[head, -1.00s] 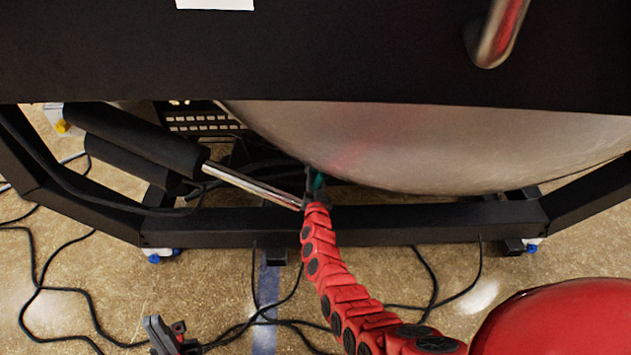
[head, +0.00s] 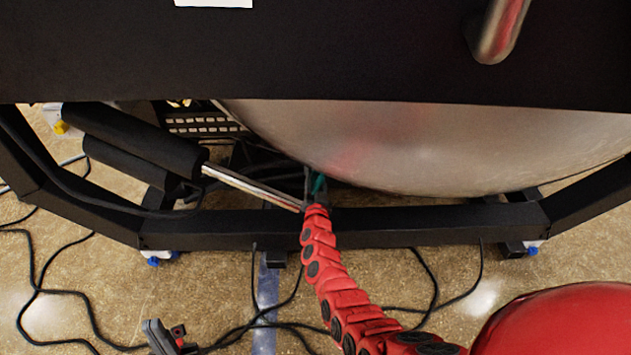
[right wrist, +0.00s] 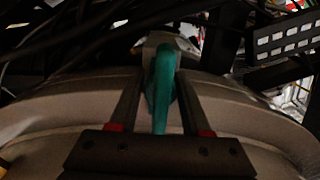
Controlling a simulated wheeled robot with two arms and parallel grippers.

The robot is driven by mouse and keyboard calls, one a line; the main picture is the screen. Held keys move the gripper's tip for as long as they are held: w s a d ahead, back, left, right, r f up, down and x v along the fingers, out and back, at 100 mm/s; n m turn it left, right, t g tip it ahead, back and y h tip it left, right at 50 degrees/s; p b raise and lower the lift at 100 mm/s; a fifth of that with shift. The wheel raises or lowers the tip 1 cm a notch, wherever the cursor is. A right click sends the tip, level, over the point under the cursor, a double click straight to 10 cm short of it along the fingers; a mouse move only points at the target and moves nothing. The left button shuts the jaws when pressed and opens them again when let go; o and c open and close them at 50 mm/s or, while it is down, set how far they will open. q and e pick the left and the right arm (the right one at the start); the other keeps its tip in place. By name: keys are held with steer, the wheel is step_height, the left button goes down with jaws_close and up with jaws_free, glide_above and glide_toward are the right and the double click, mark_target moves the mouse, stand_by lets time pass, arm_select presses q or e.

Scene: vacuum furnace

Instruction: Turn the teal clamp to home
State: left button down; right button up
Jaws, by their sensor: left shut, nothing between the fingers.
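The teal clamp (right wrist: 162,88) stands upright in the middle of the right wrist view, in front of the rounded metal chamber. In the head view only a small teal part of it (head: 318,184) shows below the chamber. My right gripper (right wrist: 160,80) is open, with one finger on each side of the clamp. A gap shows on the left side; contact on the right side is unclear. In the head view my right gripper (head: 315,190) is mostly hidden at the end of the red arm. My left gripper (head: 166,338) is shut and empty, low at the left, away from the clamp.
The large metal chamber (head: 430,150) hangs over the clamp. A black frame beam (head: 400,228) runs below it, and a black cylinder with a shiny rod (head: 250,186) slants in from the left. Black cables (head: 75,283) lie on the floor.

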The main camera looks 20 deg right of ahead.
steer(key=shift+s, duration=0.1)
steer(key=shift+s+a+r, duration=0.1)
steer(key=shift+s, duration=0.15)
steer(key=p+v, duration=0.4)
steer(key=v, duration=1.2)
steer(key=shift+s, duration=0.35)
steer(key=shift+a, duration=0.1)
